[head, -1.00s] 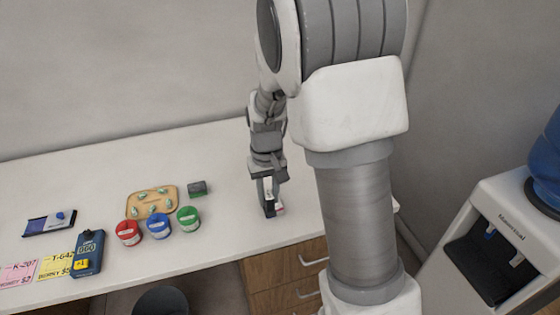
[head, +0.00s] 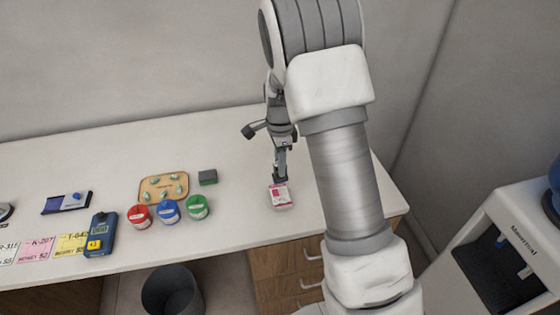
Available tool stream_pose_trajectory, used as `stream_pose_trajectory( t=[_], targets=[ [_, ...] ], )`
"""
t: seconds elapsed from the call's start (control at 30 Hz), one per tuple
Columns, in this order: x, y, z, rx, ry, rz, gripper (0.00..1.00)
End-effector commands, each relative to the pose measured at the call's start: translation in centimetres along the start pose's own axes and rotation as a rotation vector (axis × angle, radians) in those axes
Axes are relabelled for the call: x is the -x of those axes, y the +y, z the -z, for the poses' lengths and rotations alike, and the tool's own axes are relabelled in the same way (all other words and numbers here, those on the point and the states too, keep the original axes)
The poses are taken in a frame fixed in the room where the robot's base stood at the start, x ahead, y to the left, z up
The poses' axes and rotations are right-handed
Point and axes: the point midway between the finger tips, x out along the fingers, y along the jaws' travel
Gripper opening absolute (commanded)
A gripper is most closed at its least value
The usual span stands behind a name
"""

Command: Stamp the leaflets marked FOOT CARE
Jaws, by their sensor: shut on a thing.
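A small white and pink leaflet (head: 281,199) lies on the counter at the right, in the head view. Its print is too small to read, so I cannot tell whether it says FOOT CARE. My gripper (head: 280,172) is just behind the leaflet, pointing down and shut on a small dark thing (head: 280,180) that looks like a stamp. Whether it touches the leaflet's far edge I cannot tell.
A tan tray (head: 146,190) with small green pieces stands left, behind red (head: 140,216), blue (head: 169,211) and green (head: 197,207) pots. A blue device (head: 101,234) and price cards (head: 36,249) lie further left. Clear counter surrounds the leaflet.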

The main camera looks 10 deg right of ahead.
Motion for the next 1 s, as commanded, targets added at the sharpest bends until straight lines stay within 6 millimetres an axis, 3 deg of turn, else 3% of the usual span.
stream_pose_trajectory(
  t=[0.27,0.8,1.0],
  targets=[
    [-0.8,-0.2,0.0,-0.049,0.000,0.000,0.00],
    [-5.8,-0.2,0.1,-0.047,0.000,0.000,0.00],
    [-6.1,-0.2,0.0,-0.046,0.000,0.000,0.00]
  ],
)
